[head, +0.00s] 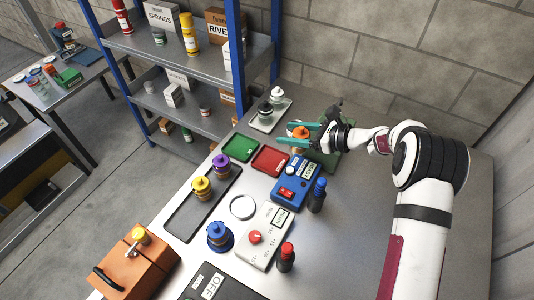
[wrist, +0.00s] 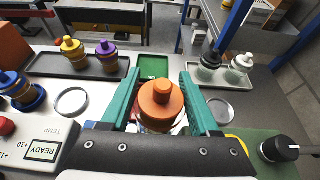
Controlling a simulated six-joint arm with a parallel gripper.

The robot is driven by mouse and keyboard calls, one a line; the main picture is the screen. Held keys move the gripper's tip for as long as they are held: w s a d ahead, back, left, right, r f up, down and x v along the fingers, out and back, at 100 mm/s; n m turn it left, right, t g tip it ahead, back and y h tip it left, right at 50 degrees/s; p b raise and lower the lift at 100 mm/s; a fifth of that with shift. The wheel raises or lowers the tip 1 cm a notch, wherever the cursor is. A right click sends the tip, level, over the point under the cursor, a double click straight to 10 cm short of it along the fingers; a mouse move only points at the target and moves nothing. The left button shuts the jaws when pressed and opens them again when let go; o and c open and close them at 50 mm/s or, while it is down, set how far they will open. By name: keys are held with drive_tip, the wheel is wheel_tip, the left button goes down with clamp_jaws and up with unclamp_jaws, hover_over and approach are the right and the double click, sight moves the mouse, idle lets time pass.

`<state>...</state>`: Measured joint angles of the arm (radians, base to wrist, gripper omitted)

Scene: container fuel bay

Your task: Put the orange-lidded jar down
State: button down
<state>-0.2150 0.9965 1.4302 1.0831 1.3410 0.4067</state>
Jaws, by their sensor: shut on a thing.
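The orange-lidded jar (head: 299,132) is between the teal fingers of my gripper (head: 305,134) in the head view, near the back of the bench. In the wrist view the jar's round orange lid (wrist: 160,100) fills the space between the two teal fingers of my gripper (wrist: 160,108), and they are shut on it. The jar looks upright. Its lower part is largely hidden by the lid and fingers, and I cannot tell whether its base touches anything.
A green tray (head: 240,148), a red tray (head: 271,160) and a blue device (head: 291,184) lie nearby. A dark tray (head: 187,224) holds yellow- and purple-lidded jars. A grey tray (head: 263,126) holds black- and white-lidded jars. A blue-capped bottle (head: 317,196) stands close by. The green tray is empty.

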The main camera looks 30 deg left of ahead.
drive_tip(key=x, duration=0.3)
drive_tip(key=s+f+x, duration=0.1)
drive_tip(key=x, duration=0.5)
drive_tip(key=shift+s+d+f, duration=0.2)
drive_tip(key=shift+d, duration=0.05)
drive_tip(key=shift+a+f, duration=0.1)
drive_tip(key=shift+f, duration=1.9)
drive_tip(key=shift+c, duration=2.1)
unclamp_jaws()
drive_tip(key=shift+f, duration=0.1)
